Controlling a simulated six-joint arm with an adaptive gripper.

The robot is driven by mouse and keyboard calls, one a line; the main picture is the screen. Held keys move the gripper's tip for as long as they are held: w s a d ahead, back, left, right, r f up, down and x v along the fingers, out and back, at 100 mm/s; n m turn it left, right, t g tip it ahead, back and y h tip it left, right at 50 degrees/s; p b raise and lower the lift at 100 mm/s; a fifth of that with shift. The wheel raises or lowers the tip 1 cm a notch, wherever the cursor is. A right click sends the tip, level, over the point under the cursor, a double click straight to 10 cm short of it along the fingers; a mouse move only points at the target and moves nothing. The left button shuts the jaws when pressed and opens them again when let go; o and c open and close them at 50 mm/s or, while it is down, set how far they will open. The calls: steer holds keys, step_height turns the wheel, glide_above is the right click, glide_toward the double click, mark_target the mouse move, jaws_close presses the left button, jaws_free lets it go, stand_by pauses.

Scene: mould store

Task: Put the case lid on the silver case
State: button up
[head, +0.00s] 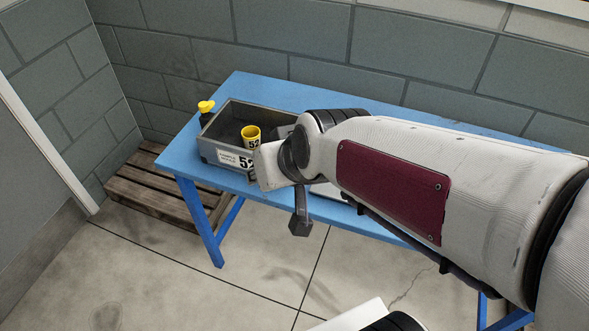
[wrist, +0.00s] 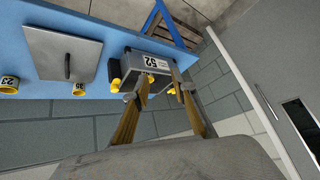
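The silver case (head: 222,158) is an open grey box labelled 52 on the blue table; it also shows in the wrist view (wrist: 135,70). The case lid (wrist: 50,50), a flat grey square with a dark bar handle, lies on the table beside the case, apart from it. In the head view my arm hides most of the lid. My gripper (wrist: 160,84) is open, its two fingers apart with nothing seen held between them. In the wrist view the fingertips overlap the case's edge; I cannot tell how far they are from it.
A dark bottle with a yellow cap (head: 206,108) stands behind the case. A block wall runs behind the table (head: 262,90); a wooden pallet (head: 150,192) lies left.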

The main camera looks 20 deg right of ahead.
steer(key=s+d+r+g+h, duration=0.1)
steer(key=s+d+r+g, duration=0.1)
steer(key=s, duration=1)
steer(key=shift+s+d+r+n, duration=0.3)
steer(key=shift+s+d+r, duration=0.1)
steer(key=shift+d, duration=0.15)
steer(key=shift+o, duration=0.5)
